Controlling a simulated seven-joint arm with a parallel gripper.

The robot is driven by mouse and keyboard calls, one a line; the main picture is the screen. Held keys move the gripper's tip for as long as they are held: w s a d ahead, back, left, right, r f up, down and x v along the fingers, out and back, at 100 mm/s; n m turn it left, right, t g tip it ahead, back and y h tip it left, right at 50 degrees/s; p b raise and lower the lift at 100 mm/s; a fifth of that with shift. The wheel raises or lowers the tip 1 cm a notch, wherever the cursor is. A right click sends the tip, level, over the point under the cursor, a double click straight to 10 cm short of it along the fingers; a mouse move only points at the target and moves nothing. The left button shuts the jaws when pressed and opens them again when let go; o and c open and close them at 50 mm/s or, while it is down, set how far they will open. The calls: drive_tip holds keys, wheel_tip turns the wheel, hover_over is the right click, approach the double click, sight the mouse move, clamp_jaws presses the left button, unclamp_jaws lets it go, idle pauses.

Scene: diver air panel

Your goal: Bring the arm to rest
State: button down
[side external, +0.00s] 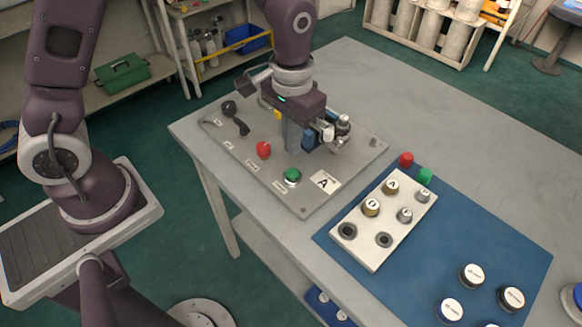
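My arm reaches over the far table from the upper middle of the side external view. My gripper (303,143) points down over the grey air panel (328,203), close to its surface. The finger area is small and partly covered by the gripper body. I cannot tell whether the fingers are apart or together, or whether they touch anything. A metal fitting (342,130) stands just right of the gripper.
A white block (368,250) with several round fittings lies on the blue mat (470,235). A red cap (406,159) and a green cap (425,176) stand behind it. Several white-topped round pieces (472,275) are at lower right. The table's back right (470,150) is clear.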

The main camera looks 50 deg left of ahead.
wheel_tip(320, 180, up, 8)
drive_tip(key=s+a+t, duration=0.2)
drive_tip(key=s, duration=0.1)
drive_tip(key=s+a+r+t, duration=0.1)
drive_tip(key=s+a+r, duration=0.1)
drive_tip(key=s+r, duration=0.3)
drive_tip(key=s+a+r+t, duration=0.2)
drive_tip(key=s+r, duration=0.3)
drive_tip(key=s, duration=0.5)
drive_tip(key=shift+s+a+t, duration=0.2)
drive_tip(key=shift+a+t, duration=0.1)
drive_tip(key=shift+a, duration=0.1)
drive_tip(key=shift+w, duration=0.1)
idle(0.8)
